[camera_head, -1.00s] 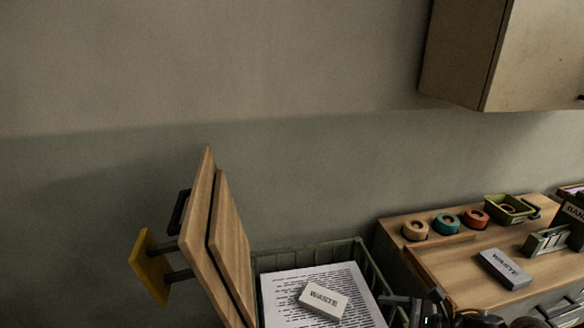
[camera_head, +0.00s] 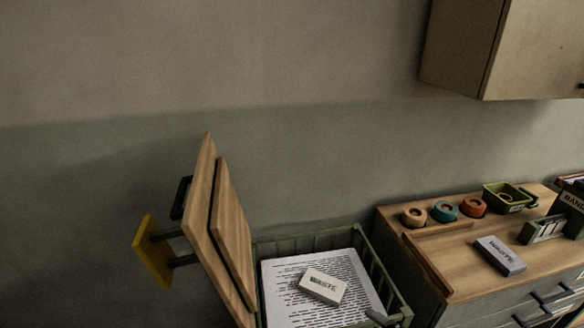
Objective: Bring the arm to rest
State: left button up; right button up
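Neither of my grippers shows in the head view. A green slatted bin (camera_head: 372,262) stands open at the bottom middle, its lower part cut off by the frame. In it lies a printed sheet of paper (camera_head: 285,305), with a pale block marked WASTE (camera_head: 323,285) on top. A wooden lid (camera_head: 232,230) with a yellow plate (camera_head: 152,252) on its outer side stands raised at the bin's left. A small grey piece (camera_head: 380,318) shows at the bin's front right; I cannot tell what it belongs to.
A wooden-topped cabinet (camera_head: 450,262) stands at the right. On it are several tape rolls (camera_head: 444,211), a green tray (camera_head: 508,197), a grey WASTE block (camera_head: 500,255) and a dark green holder (camera_head: 572,205). A wall cupboard (camera_head: 530,50) hangs above.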

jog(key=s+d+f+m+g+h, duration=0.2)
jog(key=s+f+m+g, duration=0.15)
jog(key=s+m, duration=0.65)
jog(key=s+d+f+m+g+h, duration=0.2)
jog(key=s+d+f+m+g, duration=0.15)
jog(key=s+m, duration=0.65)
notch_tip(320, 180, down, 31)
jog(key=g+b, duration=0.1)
jog(key=b, duration=0.5)
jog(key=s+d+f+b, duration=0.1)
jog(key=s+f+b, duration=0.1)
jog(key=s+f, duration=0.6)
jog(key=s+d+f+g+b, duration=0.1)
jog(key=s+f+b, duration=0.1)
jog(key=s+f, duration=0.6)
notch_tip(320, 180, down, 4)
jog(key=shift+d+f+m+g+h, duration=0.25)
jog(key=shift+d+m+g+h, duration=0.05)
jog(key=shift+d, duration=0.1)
